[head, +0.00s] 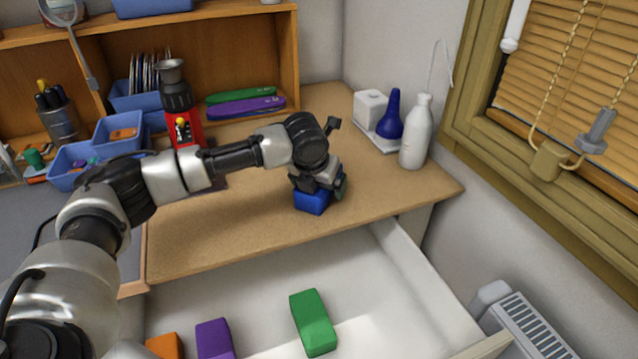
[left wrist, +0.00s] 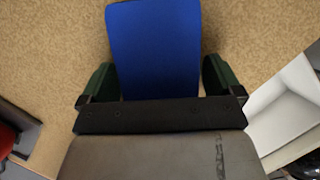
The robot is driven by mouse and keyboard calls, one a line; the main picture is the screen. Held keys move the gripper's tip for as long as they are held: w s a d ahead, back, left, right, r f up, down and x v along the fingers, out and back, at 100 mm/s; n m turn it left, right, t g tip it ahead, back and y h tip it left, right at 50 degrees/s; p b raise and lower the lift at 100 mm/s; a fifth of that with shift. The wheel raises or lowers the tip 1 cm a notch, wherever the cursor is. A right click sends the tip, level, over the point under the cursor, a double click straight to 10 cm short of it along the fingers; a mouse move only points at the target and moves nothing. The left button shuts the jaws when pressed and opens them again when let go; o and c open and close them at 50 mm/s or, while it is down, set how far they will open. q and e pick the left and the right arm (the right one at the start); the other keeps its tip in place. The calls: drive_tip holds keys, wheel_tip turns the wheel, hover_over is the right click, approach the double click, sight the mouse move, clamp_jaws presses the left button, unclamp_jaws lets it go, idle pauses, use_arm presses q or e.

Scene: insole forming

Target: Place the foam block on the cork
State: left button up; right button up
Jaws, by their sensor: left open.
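A blue foam block (head: 310,201) rests on the tan cork surface (head: 230,228), near its front right part. The block also shows in the left wrist view (left wrist: 155,45), with cork (left wrist: 55,40) around it. My left gripper (head: 324,187) is over the block and hides its upper part in the head view. In the left wrist view its two dark green fingers (left wrist: 158,78) are open, one on each side of the block's near end. I cannot tell whether they touch it. My right gripper is not in view.
An open white drawer (head: 255,285) below the cork's front edge holds green (head: 313,322), purple (head: 214,340) and orange (head: 164,345) blocks. A white bottle (head: 416,133) and blue bulb (head: 390,115) stand at the back right. Blue bins (head: 118,146) are left. The cork's middle is clear.

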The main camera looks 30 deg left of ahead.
use_arm(q)
drive_tip(key=v, duration=1.2)
drive_tip(key=shift+r+p, duration=0.15)
drive_tip(key=shift+p, duration=0.2)
